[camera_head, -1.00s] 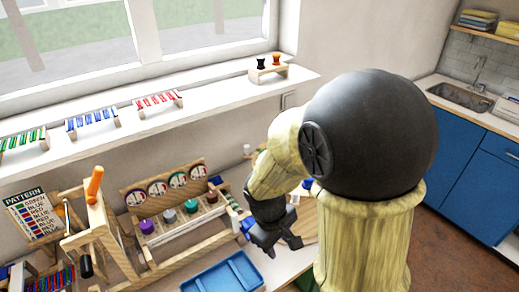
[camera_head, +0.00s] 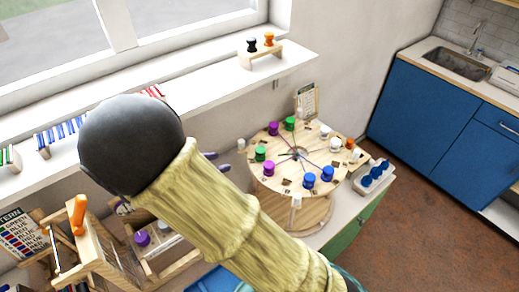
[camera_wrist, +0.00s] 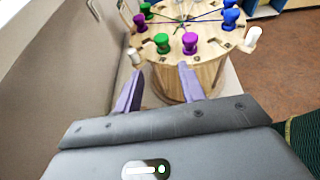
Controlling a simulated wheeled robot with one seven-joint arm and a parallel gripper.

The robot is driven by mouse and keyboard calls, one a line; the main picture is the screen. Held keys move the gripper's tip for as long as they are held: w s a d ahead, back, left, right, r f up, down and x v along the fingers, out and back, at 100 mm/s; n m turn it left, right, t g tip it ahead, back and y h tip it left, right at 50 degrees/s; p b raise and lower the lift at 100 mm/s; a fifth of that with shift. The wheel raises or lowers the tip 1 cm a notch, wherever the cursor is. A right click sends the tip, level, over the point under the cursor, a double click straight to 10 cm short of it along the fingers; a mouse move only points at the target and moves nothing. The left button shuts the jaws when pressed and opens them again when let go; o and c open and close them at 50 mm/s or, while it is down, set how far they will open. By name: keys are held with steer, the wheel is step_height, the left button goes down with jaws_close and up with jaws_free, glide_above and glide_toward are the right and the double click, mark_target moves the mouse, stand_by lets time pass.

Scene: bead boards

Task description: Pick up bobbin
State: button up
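Several bobbins stand around a round wooden board: purple (camera_head: 268,167), green (camera_head: 260,153), blue (camera_head: 309,180) and white (camera_head: 325,131). The task does not say which bobbin is meant. In the wrist view, a near purple bobbin (camera_wrist: 190,43) and a green bobbin (camera_wrist: 162,43) stand on the board's near edge, beyond my fingertips. My gripper (camera_wrist: 158,88) is open, with nothing between its two fingers. In the head view, my arm hides most of it; only the purple-grey fingertips (camera_head: 216,162) show, left of the round board.
A small wooden stand (camera_head: 261,59) on the window ledge holds a black and an orange bobbin. A rack of blue bobbins (camera_head: 373,174) sits right of the round board. A wooden frame (camera_head: 98,245) stands at lower left. The wall is close on the left in the wrist view.

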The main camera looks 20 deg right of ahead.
steer(key=p, duration=0.3)
glide_toward(257, 151)
steer(key=x, duration=0.6)
steer(key=shift+s+d+f, duration=0.1)
steer(key=shift+s+f, duration=0.05)
steer(key=shift+d+p, duration=0.3)
steer(key=shift+p, duration=0.1)
steer(key=p+x, duration=0.1)
steer(key=x, duration=0.1)
steer(key=p+x, duration=0.1)
steer(key=x, duration=0.1)
steer(key=shift+w+d+f, duration=0.1)
steer(key=shift+w+d, duration=0.1)
steer(key=shift+w, duration=0.2)
steer(key=c, duration=0.7)
